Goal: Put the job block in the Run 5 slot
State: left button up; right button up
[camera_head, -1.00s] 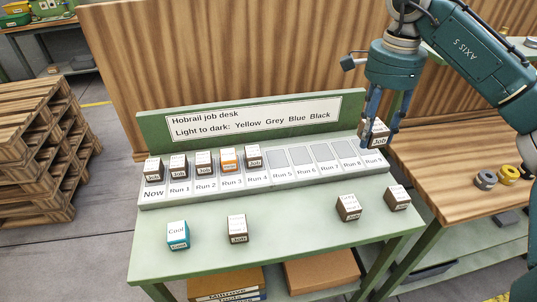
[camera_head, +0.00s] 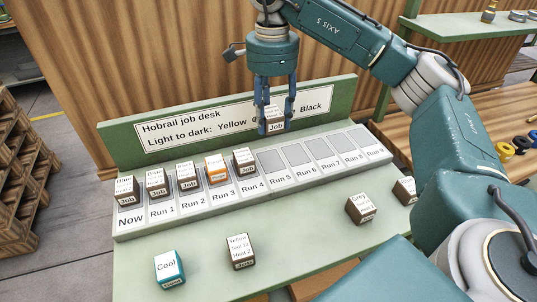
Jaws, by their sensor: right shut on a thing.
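My right gripper (camera_head: 275,130) is shut on a brown job block (camera_head: 275,126) with a white label. It holds the block upright in the air in front of the sign, above and behind the Run 5 slot. The Run 5 slot (camera_head: 271,162) is an empty grey recess in the pale rack (camera_head: 230,205), just right of the block in Run 4 (camera_head: 245,163). The writing on top of the held block is too small and covered to read; its front says Job. My left gripper is not in view.
Blocks fill Now to Run 4, with an orange one (camera_head: 216,171) in Run 3. Run 6 to Run 9 are empty. On the green desk lie a teal Cool block (camera_head: 169,268), a Yellow block (camera_head: 240,252), a Grey block (camera_head: 361,208) and one (camera_head: 404,190) partly behind my arm.

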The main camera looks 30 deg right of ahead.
send_over(271, 161)
notch_tip(271, 161, down, 6)
jog(key=shift+r+p, duration=0.15)
jog(key=shift+p, duration=0.3)
jog(key=shift+f+p, duration=0.45)
jog(key=shift+f, duration=2.3)
jog(key=shift+f, duration=0.15)
jog(key=o, duration=0.9)
